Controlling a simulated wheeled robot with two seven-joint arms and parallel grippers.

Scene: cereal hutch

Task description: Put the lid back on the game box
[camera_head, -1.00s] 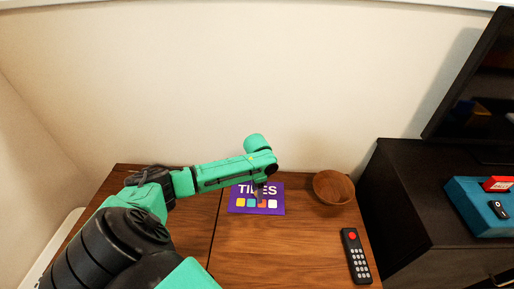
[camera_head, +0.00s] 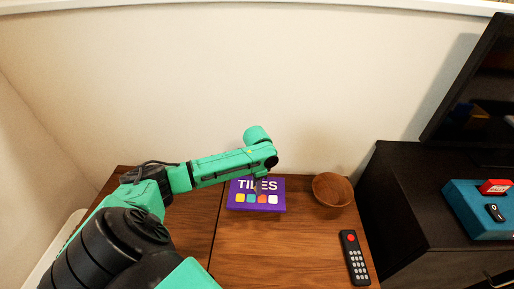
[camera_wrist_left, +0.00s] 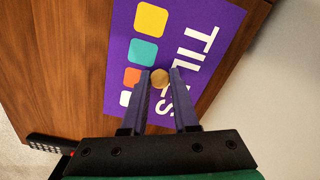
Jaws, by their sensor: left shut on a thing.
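The purple lid (camera_head: 240,202) marked "TILES", with coloured squares, is above the wooden cabinet top in the head view. It fills much of the left wrist view (camera_wrist_left: 118,55). My left gripper (camera_wrist_left: 160,80) is shut on the lid's round gold knob (camera_wrist_left: 160,75), with a finger on either side. In the head view my left gripper (camera_head: 261,186) reaches down onto the lid, partly hidden by my wrist. An open game box is not clearly visible; I cannot tell whether one is beneath the lid. My right gripper is not in view.
A wooden bowl (camera_head: 332,190) stands right of the lid. A black remote (camera_head: 355,258) lies at the front right of the wooden top (camera_head: 290,250). A dark stand (camera_head: 400,200) at right holds a teal box (camera_head: 466,207) with red and black items, and a screen.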

